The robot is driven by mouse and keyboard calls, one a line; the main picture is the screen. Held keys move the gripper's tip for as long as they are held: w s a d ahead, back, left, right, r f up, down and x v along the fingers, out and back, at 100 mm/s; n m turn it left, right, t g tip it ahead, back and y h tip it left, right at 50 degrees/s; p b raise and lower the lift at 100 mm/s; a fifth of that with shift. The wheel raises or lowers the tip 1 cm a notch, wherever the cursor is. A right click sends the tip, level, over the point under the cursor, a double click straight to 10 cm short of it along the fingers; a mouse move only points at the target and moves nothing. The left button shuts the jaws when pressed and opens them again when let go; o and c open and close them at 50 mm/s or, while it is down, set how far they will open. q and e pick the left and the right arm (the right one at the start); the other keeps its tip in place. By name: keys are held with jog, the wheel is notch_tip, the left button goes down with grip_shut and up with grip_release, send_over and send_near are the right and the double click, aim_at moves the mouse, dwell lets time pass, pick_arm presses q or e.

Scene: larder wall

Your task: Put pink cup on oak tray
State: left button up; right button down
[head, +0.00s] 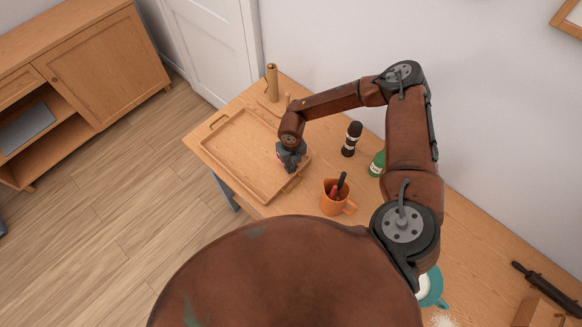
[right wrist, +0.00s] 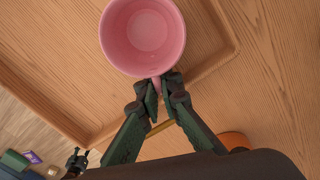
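The pink cup (right wrist: 145,32) shows from above in the right wrist view, empty, its handle toward my right gripper (right wrist: 162,84). The fingers are shut on the handle. The cup is over the oak tray (right wrist: 80,70); whether it touches the tray floor I cannot tell. In the head view the oak tray (head: 238,150) lies on the table, and my right gripper (head: 291,160) is over its right side. There the gripper and arm mostly hide the cup. A small dark shape low at the left of the right wrist view may be my left gripper; its state is unclear.
An orange mug (head: 333,203) with dark- and red-handled things in it stands close to the tray's right. A dark bottle (head: 352,139), a green one (head: 377,164) and a tall wooden mill (head: 271,84) stand behind. The tray's left part is clear.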

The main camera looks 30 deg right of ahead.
jog(key=shift+f, duration=0.15)
jog(key=c, duration=2.4)
grip_release()
jog(key=shift+r, duration=0.35)
notch_tip(320, 180, up, 12)
jog(key=shift+f+b, duration=0.15)
jog(key=shift+b, duration=0.6)
jog(key=shift+s, duration=0.1)
